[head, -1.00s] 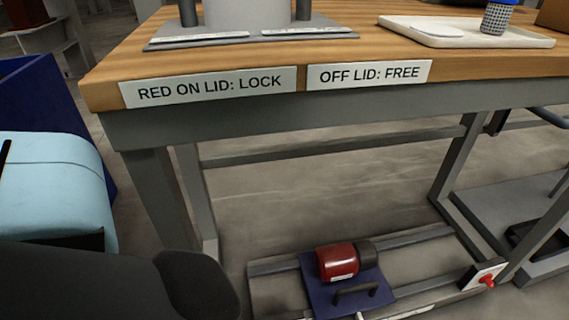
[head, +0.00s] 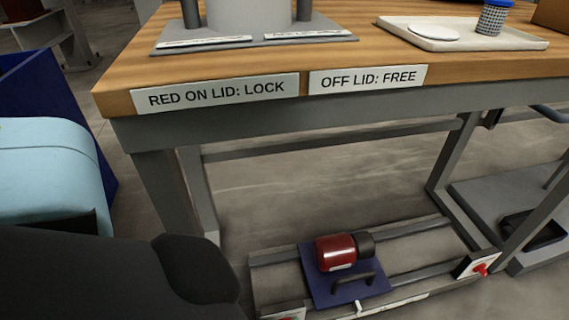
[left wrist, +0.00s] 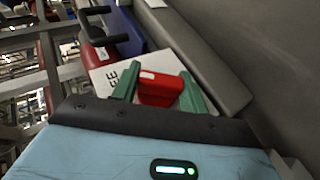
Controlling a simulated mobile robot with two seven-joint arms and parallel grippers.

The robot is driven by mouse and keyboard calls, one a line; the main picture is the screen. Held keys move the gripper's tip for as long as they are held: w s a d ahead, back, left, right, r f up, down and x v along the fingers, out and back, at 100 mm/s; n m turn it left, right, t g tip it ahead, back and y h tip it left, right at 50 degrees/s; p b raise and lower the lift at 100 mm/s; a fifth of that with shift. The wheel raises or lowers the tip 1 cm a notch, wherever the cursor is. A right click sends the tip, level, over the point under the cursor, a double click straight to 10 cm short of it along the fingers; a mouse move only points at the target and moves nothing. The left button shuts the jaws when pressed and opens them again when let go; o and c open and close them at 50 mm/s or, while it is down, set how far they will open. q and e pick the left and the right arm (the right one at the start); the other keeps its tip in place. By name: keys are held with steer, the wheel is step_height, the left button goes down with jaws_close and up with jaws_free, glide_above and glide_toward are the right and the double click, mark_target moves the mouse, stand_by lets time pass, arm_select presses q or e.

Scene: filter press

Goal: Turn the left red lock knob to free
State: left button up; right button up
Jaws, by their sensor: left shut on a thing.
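In the left wrist view, the red lock knob (left wrist: 160,88) stands between the two green fingers of my left gripper (left wrist: 158,84), which is shut on it. A white plate with partly covered lettering (left wrist: 108,76) lies beside the knob. The other red knob (head: 481,269) sits on a white plate at the right end of the rails. My right gripper is in neither view.
A blue carriage (head: 318,288) with a red motor (head: 336,252) and black handle (head: 356,283) sits on rails under the wooden table (head: 210,62). Table signs read "RED ON LID: LOCK" (head: 217,93) and "OFF LID: FREE" (head: 367,78). A tray (head: 520,42) stands on top.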

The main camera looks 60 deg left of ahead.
arm_select(q)
steer(key=o, duration=1)
steer(key=shift+p+v, duration=1.7)
steer(key=shift+v, duration=2.25)
